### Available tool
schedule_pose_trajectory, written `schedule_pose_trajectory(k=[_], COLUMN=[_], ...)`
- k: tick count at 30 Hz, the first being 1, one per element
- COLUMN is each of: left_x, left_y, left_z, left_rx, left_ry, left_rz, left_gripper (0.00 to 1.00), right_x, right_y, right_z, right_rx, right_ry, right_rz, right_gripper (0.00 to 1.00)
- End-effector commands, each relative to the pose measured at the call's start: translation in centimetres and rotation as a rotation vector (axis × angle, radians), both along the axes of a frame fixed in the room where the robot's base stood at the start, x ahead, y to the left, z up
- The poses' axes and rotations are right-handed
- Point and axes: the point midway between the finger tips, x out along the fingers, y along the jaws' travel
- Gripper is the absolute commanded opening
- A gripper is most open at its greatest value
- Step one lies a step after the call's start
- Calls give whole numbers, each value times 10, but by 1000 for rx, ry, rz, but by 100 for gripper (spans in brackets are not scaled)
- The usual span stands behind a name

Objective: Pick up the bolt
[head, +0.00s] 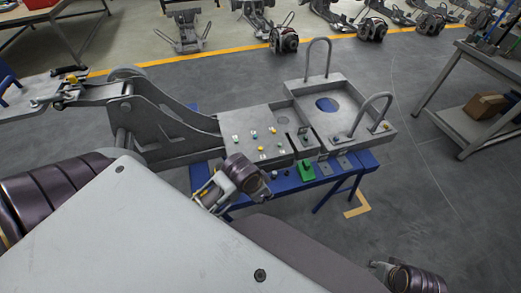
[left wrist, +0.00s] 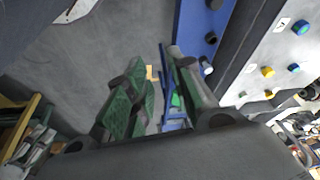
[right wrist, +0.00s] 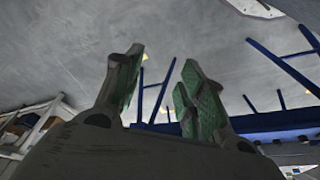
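A small bolt-like piece with a pale, bluish end (left wrist: 206,66) is at the edge of the blue bench in the left wrist view, near dark round pieces (left wrist: 211,38). I cannot tell for sure which piece is the bolt. In the head view small dark pieces (head: 285,176) lie along the bench's front edge. My left gripper (left wrist: 155,60) is open and empty, its green-padded fingers apart, just beside the bench edge. In the head view its fingertips are hard to make out. My right gripper (right wrist: 163,58) is open and empty over the floor, away from the bench.
A grey panel (head: 228,150) with several coloured knobs stands on the blue bench (head: 350,160), next to a grey tray (head: 355,95) with hoop handles. A green piece (head: 306,173) sits at the front edge. A grey cart (head: 455,115) stands at right. Floor in front is clear.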

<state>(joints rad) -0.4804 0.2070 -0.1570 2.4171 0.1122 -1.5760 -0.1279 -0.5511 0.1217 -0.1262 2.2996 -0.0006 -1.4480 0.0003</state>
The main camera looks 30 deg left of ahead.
Motion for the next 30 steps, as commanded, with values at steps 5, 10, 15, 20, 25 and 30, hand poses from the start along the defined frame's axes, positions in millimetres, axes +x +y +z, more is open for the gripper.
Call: schedule_pose_trajectory(k=[5, 10, 15, 20, 25, 30], left_x=[10, 24, 38, 51, 64, 78], left_y=[-6, -11, -16, -17, -14, -8], left_z=[0, -2, -3, -4, -4, -2], left_rx=[8, 22, 41, 61, 84, 110], left_ry=[-8, -16, -24, -28, -29, -28], left_rz=[-91, -216, -355, -482, -606, -723], left_gripper=[23, 23, 23, 23, 23, 23], right_x=[3, 5, 5, 0, -8, -21], right_y=[-1, -2, -4, -7, -11, -17], right_z=[-28, -67, -111, -151, -193, -234], right_rx=[-4, -8, -13, -17, -22, -28], right_ry=[10, 22, 35, 45, 58, 71], right_rz=[2, 4, 7, 10, 14, 17], right_gripper=[40, 40, 40, 40, 40, 40])
